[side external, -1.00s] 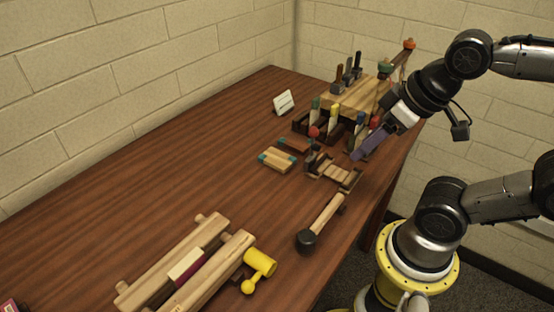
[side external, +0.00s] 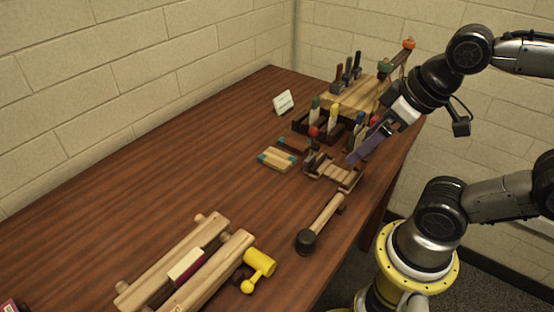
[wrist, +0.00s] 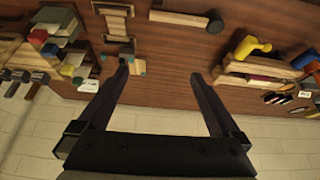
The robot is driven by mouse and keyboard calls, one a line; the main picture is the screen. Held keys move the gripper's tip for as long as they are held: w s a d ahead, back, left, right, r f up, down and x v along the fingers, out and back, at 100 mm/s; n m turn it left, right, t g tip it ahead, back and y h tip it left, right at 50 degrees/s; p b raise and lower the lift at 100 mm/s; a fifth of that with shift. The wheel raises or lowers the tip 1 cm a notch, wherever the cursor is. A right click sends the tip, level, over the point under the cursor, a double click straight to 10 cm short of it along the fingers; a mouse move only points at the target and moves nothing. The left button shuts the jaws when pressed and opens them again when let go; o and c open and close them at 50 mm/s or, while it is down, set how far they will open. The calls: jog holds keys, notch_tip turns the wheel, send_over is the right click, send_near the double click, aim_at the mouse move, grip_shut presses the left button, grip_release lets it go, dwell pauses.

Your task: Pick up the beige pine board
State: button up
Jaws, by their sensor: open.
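A beige board with teal ends (side external: 275,161) lies flat near the middle of the table in the side view; it looks like the pine board. In the wrist view a small beige piece with teal (wrist: 138,67) shows close to the left fingertip. My gripper (side external: 354,160) hangs over the table's right side, beside the small wooden tray and apart from the board.
A small wooden tray (side external: 352,181) stands right of the board. A dark-headed mallet (side external: 322,222), a yellow mallet (side external: 259,262) and a large wooden clamp (side external: 212,230) lie in front. A tool rack (side external: 350,97) stands behind. The left part of the table is clear.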

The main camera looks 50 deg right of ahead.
jog(key=w+r, duration=0.3)
jog(key=r, duration=0.1)
jog(key=g, duration=0.6)
send_over(277, 157)
jog(key=f, duration=1.8)
jog(key=shift+w+a+f, duration=0.1)
jog(key=shift+a+f, duration=0.15)
jog(key=shift+f, duration=0.1)
jog(key=shift+d+f, duration=0.2)
jog(key=shift+f, duration=2.75)
jog(key=c, duration=1.3)
